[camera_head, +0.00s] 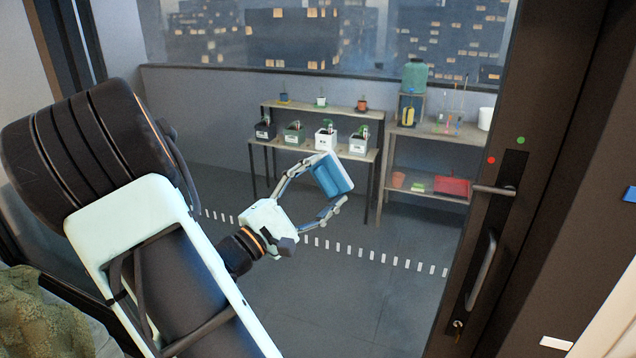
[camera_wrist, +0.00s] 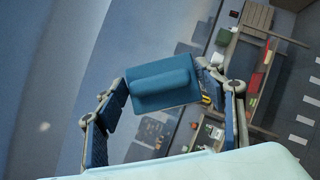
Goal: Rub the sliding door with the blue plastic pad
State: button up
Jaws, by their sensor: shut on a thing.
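The blue pad (camera_head: 334,174) has a pale edge and a raised grip bar. It also shows in the wrist view (camera_wrist: 163,86), between the two fingers. My gripper (camera_head: 328,181) is shut on it and holds it in the air, tilted, in front of the glass. The sliding door (camera_head: 533,165) has a dark frame at the right, with a lever handle, a pull handle and a key. Its clear glass carries a row of white dashes (camera_head: 375,256). Whether the pad touches the glass cannot be told.
Through the glass, shelves (camera_head: 432,139) with plant pots (camera_head: 326,138) and a red box (camera_head: 453,187) stand on a grey floor. City buildings show behind. A green textured thing (camera_head: 40,315) lies at the lower left. A red dot and a green dot mark the door frame.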

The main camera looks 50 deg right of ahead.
jog(key=shift+s+d+r, duration=0.1)
jog(key=shift+s+d, duration=0.25)
jog(key=shift+s, duration=0.4)
jog(key=shift+s+d, duration=0.3)
jog(key=shift+s, duration=0.4)
jog(key=shift+w, duration=0.1)
jog(key=shift+w+a, duration=0.95)
jog(key=shift+w, duration=1.25)
jog(key=shift+w+a, duration=1)
jog(key=shift+w, duration=1.25)
jog(key=shift+w+a, duration=0.95)
jog(key=shift+w, duration=1.25)
jog(key=s+a+p, duration=0.1)
jog(key=s+a, duration=0.1)
jog(key=a, duration=0.3)
jog(key=shift+s+a, duration=0.2)
jog(key=shift+a, duration=0.05)
jog(key=shift+s+a, duration=0.3)
jog(key=shift+a, duration=0.4)
jog(key=shift+s+a, duration=0.3)
jog(key=shift+a, duration=0.4)
